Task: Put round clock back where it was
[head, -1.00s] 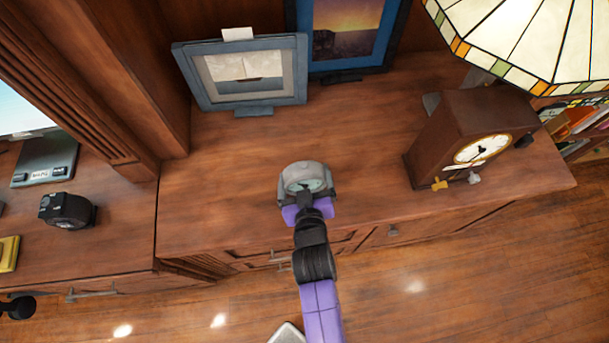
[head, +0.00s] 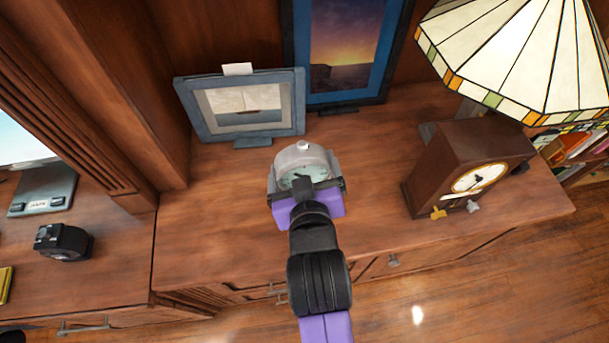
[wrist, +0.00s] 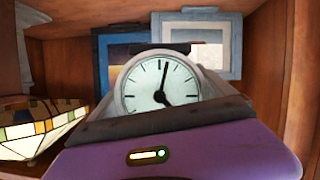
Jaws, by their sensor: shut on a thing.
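The round clock (head: 304,160) is grey with a pale face and a small knob on top. In the head view it is over the wooden cabinet top, in front of the small framed picture. My gripper (head: 306,188) is shut on it, with a jaw at each side. In the wrist view the clock's white face (wrist: 161,86) with black hands shows above my purple gripper body. The lower part of the clock is hidden by my gripper. I cannot tell whether the clock touches the cabinet top.
The cabinet top (head: 370,165) is clear between the small grey-framed picture (head: 190,105) and the brown wooden clock (head: 450,165) at right. A blue-framed picture (head: 375,85) stands behind. A stained-glass lamp (head: 515,60) overhangs the right. A black device (head: 62,240) is on the left surface.

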